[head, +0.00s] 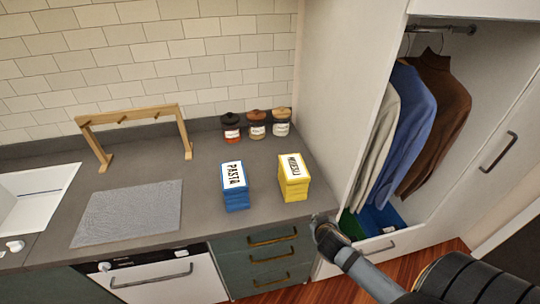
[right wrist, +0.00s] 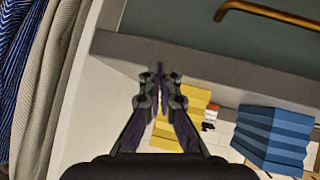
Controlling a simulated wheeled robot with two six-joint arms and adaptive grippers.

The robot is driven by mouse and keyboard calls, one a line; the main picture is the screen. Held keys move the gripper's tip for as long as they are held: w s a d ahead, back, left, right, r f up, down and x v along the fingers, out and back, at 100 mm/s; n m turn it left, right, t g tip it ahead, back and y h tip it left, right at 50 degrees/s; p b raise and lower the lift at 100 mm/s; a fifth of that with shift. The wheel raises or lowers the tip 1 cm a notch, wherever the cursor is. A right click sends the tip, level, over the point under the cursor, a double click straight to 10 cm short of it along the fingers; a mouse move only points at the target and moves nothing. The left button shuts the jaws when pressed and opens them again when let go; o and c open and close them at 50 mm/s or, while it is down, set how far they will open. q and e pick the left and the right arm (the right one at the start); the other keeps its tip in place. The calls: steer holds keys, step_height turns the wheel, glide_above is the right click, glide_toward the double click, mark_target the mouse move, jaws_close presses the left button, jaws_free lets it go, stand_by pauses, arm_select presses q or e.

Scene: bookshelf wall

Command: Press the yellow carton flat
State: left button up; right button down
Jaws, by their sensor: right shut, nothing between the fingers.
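The yellow carton (head: 296,190) stands on the grey counter near its right front, with a white label on top and horizontal folds on its sides. It has clear height and is not flat. In the right wrist view the yellow carton (right wrist: 196,98) shows partly behind my fingers. My right gripper (head: 317,220) is shut and empty, by the counter's front right corner, in front of and to the right of the carton, apart from it. Its closed fingertips show in the right wrist view (right wrist: 159,74). My left gripper is not in view.
A blue pasta carton (head: 235,200) stands left of the yellow one. Several lidded jars (head: 257,131) stand at the back. A wooden rack (head: 130,116) and grey mat (head: 128,212) lie further left. The wardrobe's white side wall (head: 335,90) borders the counter on the right.

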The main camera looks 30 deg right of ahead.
steer(key=w+r+t+p, duration=0.1)
steer(key=w+r+t, duration=0.3)
steer(key=r, duration=0.7)
step_height(320, 180, up, 6)
steer(key=f+t+y+p, duration=0.1)
steer(key=t+p, duration=0.1)
glide_above(295, 171)
steer(key=shift+w+r, duration=0.15)
steer(key=shift+r, duration=0.1)
step_height(295, 171, down, 3)
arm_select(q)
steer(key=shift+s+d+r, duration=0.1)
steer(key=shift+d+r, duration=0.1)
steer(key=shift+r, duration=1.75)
arm_select(e)
steer(key=shift+f, duration=0.65)
